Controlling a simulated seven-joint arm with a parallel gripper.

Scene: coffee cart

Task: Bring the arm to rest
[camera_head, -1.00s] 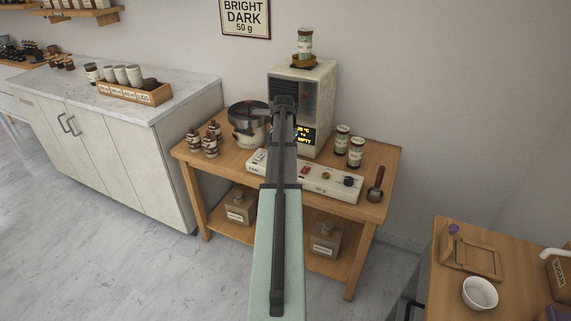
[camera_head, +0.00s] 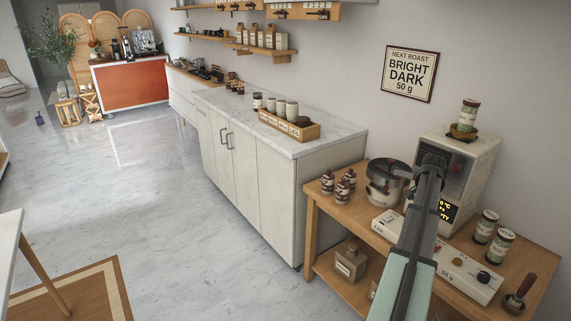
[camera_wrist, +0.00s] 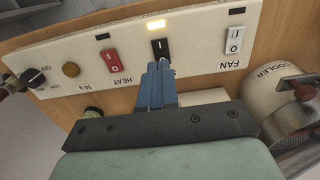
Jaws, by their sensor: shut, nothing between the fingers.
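My arm reaches up from the lower right of the head view over the wooden roasting table (camera_head: 323,203). In the wrist view my gripper (camera_wrist: 161,68) shows blue fingers, close together and empty. The fingertips are in front of a black rocker switch (camera_wrist: 160,48) on the white control panel (camera_wrist: 197,42); I cannot tell whether they touch it. A lit yellow lamp (camera_wrist: 154,24) is just above that switch. The red HEAT switch (camera_wrist: 110,61) and the white FAN switch (camera_wrist: 234,40) sit on either side. The panel also shows in the head view (camera_head: 465,276).
The roaster (camera_head: 470,165) and the metal cooler pot (camera_head: 385,187) stand close around my arm. Small bottles (camera_head: 342,186), two labelled jars (camera_head: 486,227) and a dark-handled scoop (camera_head: 519,296) are on the table. A white cabinet (camera_head: 250,180) stands left. The floor further left is open.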

